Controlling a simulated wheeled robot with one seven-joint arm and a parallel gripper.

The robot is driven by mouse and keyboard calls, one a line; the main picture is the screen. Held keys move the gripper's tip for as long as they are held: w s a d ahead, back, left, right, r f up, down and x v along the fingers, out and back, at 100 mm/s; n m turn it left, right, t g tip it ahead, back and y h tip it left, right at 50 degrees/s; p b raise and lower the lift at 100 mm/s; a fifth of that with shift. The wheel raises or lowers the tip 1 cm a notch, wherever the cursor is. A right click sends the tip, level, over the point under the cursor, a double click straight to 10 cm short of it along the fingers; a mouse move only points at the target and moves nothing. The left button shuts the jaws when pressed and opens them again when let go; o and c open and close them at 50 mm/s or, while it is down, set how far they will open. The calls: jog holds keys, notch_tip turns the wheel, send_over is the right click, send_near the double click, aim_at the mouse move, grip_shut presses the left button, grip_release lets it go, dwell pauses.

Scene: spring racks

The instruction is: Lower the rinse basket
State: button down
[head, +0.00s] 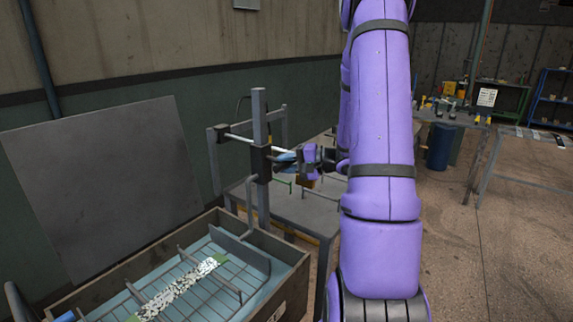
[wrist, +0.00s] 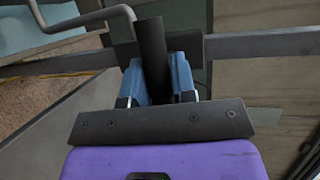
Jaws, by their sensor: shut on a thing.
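The rinse basket (head: 200,280), a grey wire rack, sits low inside a brown-walled tank (head: 292,285) of blue liquid, at the bottom left of the head view. A strip of shiny pieces lies on it. A bent grey rod (head: 249,205) runs from the basket up to a dark carriage (head: 261,165) on an upright post (head: 259,108). My gripper (head: 285,158) is beside the carriage. In the wrist view, its blue fingers (wrist: 158,78) are shut on a dark handle (wrist: 153,50). How deep the basket sits is hard to tell.
A grey table (head: 310,209) stands behind the post with small parts on it. A large grey panel (head: 105,185) leans at the left behind the tank. A blue barrel (head: 440,147) and benches stand farther right, with open floor in front.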

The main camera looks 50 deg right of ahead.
notch_tip(320, 180, down, 17)
jog(key=shift+s+r, duration=0.15)
dwell(0.4)
jog(key=shift+a, duration=0.1)
jog(key=c, duration=1)
grip_release()
jog(key=shift+c, duration=0.2)
jog(key=shift+o, duration=0.4)
jog(key=v, duration=1)
jog(key=shift+s+d+r, duration=0.15)
jog(key=shift+s+d, duration=0.1)
jog(key=shift+d, duration=0.05)
